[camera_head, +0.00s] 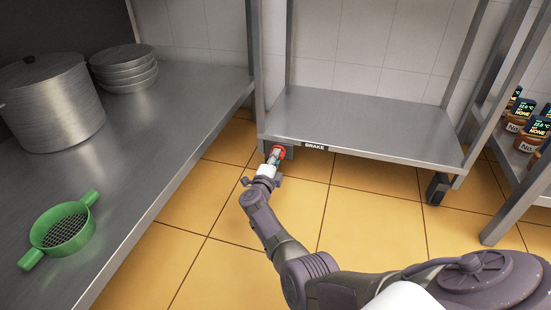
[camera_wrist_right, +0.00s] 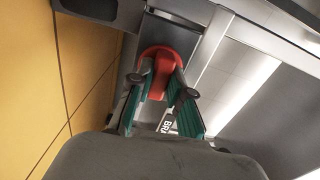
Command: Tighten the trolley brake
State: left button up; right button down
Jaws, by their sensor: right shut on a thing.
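The steel trolley (camera_head: 365,125) stands in the middle of the head view, with a black "BRAKE" label (camera_head: 314,147) on its front edge. The red brake part (camera_head: 278,151) is at the trolley's front left corner, below the shelf edge. In the right wrist view the red brake part (camera_wrist_right: 158,62) sits between the green-padded fingers. My right gripper (camera_head: 275,157) is shut on it; it also shows in the wrist view (camera_wrist_right: 158,92). The fingers hide part of the red piece. My left gripper is not in view.
A steel counter (camera_head: 180,110) on the left holds a large pot (camera_head: 50,105), stacked plates (camera_head: 124,70) and a green sieve (camera_head: 62,230). A rack with jars (camera_head: 520,115) stands at right. A black caster (camera_head: 437,188) is under the trolley's right side. Tiled floor between is clear.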

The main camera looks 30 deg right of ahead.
dwell(0.3)
jog(key=c, duration=1.1)
grip_release()
